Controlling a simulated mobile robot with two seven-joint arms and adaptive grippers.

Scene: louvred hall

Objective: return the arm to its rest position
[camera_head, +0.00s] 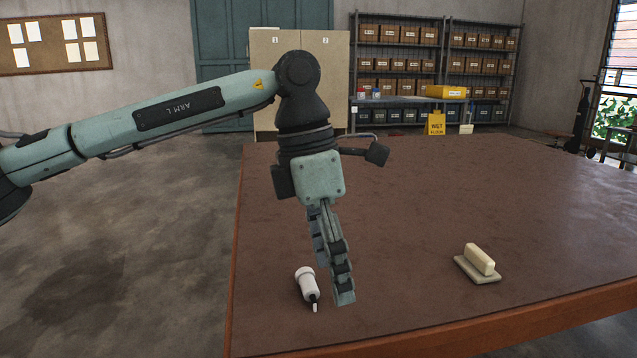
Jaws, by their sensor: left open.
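My left arm (180,108) reaches in from the left, over the near left part of the brown table (420,200). My left gripper (333,285) points down above the tabletop, open, with nothing seen between its fingers. A small white bottle with a dark neck and pale tip (307,285) lies on the table just left of the fingertips. I cannot tell whether the fingers touch it. My right gripper is not in view.
A cream block on a flat pale base (478,263) sits on the table to the right. The table's front edge (470,330) runs along the bottom. Shelves with boxes (435,65), a cabinet (340,75) and a yellow wet-floor sign (436,124) stand behind. Open floor lies left.

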